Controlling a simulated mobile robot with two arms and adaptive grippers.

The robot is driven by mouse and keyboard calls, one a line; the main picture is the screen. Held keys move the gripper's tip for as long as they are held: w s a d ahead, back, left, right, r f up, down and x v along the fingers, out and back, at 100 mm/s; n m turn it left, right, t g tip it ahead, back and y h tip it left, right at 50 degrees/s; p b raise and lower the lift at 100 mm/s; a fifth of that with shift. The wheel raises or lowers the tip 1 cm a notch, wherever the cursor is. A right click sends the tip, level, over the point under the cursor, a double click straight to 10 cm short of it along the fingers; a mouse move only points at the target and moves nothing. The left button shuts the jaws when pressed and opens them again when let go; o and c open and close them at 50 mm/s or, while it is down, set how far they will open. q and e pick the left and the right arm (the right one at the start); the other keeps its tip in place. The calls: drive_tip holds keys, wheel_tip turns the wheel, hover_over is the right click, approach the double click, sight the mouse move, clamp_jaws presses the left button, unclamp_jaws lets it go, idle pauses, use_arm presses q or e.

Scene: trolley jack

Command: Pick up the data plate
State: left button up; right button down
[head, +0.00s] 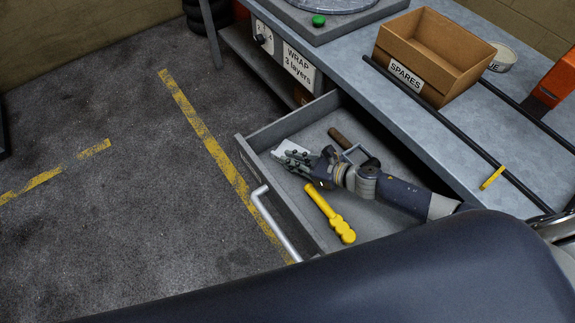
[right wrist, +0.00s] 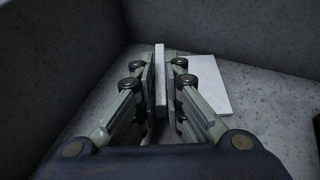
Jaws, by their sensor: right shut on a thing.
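My right gripper (head: 302,161) reaches down into the open drawer (head: 285,125). In the right wrist view the right gripper (right wrist: 160,100) is shut on a thin, pale, upright plate, which looks like the data plate (right wrist: 160,72); its edge shows between the fingers. A flat white piece (right wrist: 208,84) lies on the drawer floor just right of the fingers, partly hidden by them. In the head view a white piece (head: 289,147) shows at the fingertips; I cannot tell there which of the two it is. My left gripper is not in view.
In the drawer lie a yellow-handled tool (head: 330,214) and a brown-handled tool (head: 342,138), close to my right arm. The drawer walls are near the fingers. Above is the bench (head: 440,135) with a SPARES box (head: 430,55) and black bars.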

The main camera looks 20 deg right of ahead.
drive_tip(key=shift+s+d+f, duration=0.1)
drive_tip(key=shift+s+f, duration=0.05)
drive_tip(key=shift+f, duration=0.1)
wheel_tip(320, 180, up, 10)
drive_tip(key=p, duration=0.2)
drive_tip(key=shift+p, duration=0.4)
drive_tip(key=shift+r, duration=0.1)
